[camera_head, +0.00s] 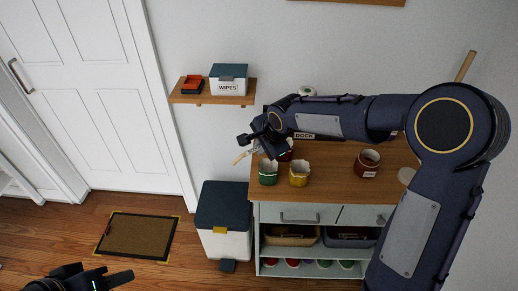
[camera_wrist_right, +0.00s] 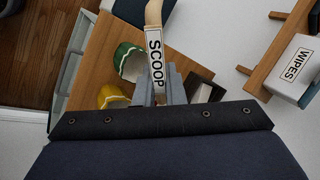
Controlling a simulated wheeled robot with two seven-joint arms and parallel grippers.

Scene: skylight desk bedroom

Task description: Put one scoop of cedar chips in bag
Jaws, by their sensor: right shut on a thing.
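My right gripper (camera_head: 262,143) is shut on the scoop (camera_head: 242,156), above the back left of the wooden-topped cabinet. In the right wrist view the scoop (camera_wrist_right: 155,60) has a pale wooden handle with a white SCOOP label between the fingers. A green bag-like container (camera_head: 268,172) and a yellow one (camera_head: 299,174) stand open on the top, just below the gripper; a red one (camera_head: 286,155) is partly hidden behind. A dark red round container (camera_head: 367,162) stands further right. I cannot tell which holds cedar chips. My left gripper (camera_head: 97,277) is open and empty, low at left.
A wall shelf (camera_head: 213,98) holds a wipes box (camera_head: 228,80) and a red-and-black tray (camera_head: 193,85). A lidded bin (camera_head: 222,218) stands left of the cabinet (camera_head: 310,190). A doormat (camera_head: 138,235) lies by the door. My right arm hides part of the top.

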